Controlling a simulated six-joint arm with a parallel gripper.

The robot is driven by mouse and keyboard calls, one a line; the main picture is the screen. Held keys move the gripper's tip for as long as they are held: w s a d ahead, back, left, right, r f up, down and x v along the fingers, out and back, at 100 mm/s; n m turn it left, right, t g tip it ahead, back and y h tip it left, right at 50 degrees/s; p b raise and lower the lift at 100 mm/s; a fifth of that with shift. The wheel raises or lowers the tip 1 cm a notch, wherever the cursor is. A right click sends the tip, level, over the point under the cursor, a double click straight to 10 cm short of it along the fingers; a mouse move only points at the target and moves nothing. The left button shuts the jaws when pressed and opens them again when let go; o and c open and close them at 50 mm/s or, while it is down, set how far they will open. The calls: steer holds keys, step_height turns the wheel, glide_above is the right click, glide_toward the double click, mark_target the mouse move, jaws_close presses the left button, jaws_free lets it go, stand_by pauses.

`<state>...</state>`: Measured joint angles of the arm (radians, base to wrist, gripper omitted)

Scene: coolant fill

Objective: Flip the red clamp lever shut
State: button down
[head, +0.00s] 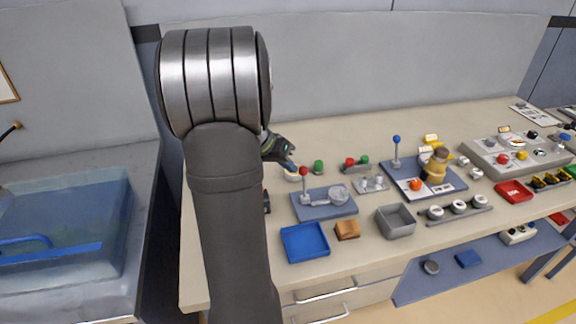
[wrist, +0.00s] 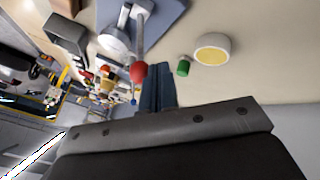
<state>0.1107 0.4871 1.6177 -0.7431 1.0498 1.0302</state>
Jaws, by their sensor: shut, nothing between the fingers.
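The red clamp lever (head: 303,172) stands roughly upright on a blue-grey base plate (head: 327,213), with a round grey fitting (head: 338,195) to its right. In the wrist view its red ball knob (wrist: 138,72) and metal shaft (wrist: 139,42) show just left of my fingertips. My gripper (head: 291,166) is beside the knob, on its left in the head view. In the wrist view my gripper (wrist: 156,70) has its dark blue fingers together, holding nothing. I cannot tell whether the fingers touch the knob.
A white cup with yellow inside (wrist: 212,50) and a green knob (wrist: 183,67) are close by my fingers. A blue tray (head: 305,243), a brown block (head: 347,230) and a grey bin (head: 396,221) stand in front. A blue-knobbed lever (head: 396,140) is farther right.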

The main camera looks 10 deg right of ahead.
steer(key=shift+s, duration=0.1)
steer(key=shift+s+r, duration=0.15)
steer(key=shift+s, duration=0.05)
steer(key=shift+s+t, duration=0.25)
steer(key=shift+t, duration=0.15)
steer(key=s+m+t, duration=0.2)
steer(key=s+t, duration=0.2)
steer(key=s, duration=0.2)
steer(key=shift+s, duration=0.2)
steer(key=shift+w, duration=0.1)
stand_by(0.3)
steer(key=shift+w+f, duration=0.25)
steer(key=shift+w, duration=0.4)
